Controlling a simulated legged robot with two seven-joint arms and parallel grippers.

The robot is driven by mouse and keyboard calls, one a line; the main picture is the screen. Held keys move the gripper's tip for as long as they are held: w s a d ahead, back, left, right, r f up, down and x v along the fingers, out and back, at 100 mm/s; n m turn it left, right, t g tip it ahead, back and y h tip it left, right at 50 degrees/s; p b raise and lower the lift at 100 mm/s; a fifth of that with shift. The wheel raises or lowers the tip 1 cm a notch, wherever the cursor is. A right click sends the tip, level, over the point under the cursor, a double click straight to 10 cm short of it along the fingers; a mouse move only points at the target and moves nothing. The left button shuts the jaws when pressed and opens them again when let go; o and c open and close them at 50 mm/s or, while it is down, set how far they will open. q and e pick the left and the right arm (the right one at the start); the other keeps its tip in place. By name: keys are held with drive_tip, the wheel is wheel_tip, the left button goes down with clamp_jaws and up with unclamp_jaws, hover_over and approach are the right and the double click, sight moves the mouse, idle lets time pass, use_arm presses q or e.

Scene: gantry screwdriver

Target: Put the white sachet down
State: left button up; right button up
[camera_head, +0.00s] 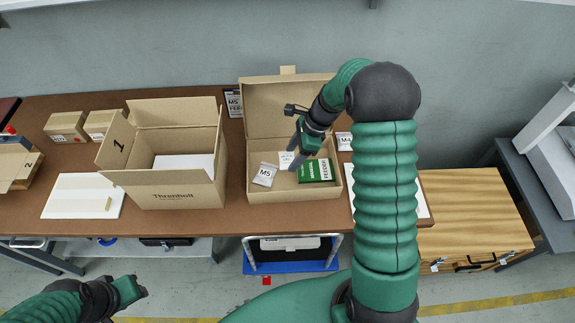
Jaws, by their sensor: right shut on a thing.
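My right gripper (297,154) reaches down from the right over the open shallow cardboard box (257,193). It is shut on a white sachet (286,159), which is partly hidden by the fingers. I cannot tell whether this sachet touches the box floor. A second white sachet marked M5 (264,175) lies in the left part of the box. A green carton (316,171) lies in the right part. My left gripper (140,286) is low at the left, away from the table; its jaw opening is unclear.
A larger open box marked Thronholt (172,193) stands left of the shallow box. A white board (65,202) and two small cartons (67,125) are further left. A label card (234,104) stands behind. A wooden chest (480,215) is at the right.

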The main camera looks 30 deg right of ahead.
sight(290, 174)
drive_tip(key=f, duration=0.1)
drive_tip(key=s+f, duration=0.1)
drive_tip(key=shift+d+f, duration=0.15)
drive_tip(key=shift+f, duration=0.15)
drive_tip(key=f, duration=0.3)
drive_tip(key=shift+w+f+b, duration=0.15)
drive_tip(key=shift+w+b, duration=0.1)
drive_tip(key=shift+b, duration=0.15)
drive_tip(key=shift+w+f, duration=0.15)
drive_tip(key=shift+f, duration=0.25)
use_arm(q)
drive_tip(key=shift+s+f, duration=0.4)
use_arm(e)
drive_tip(key=shift+s+r, duration=0.1)
drive_tip(key=shift+s, duration=0.1)
use_arm(q)
drive_tip(key=shift+d, duration=0.1)
use_arm(e)
drive_tip(key=o, duration=1.3)
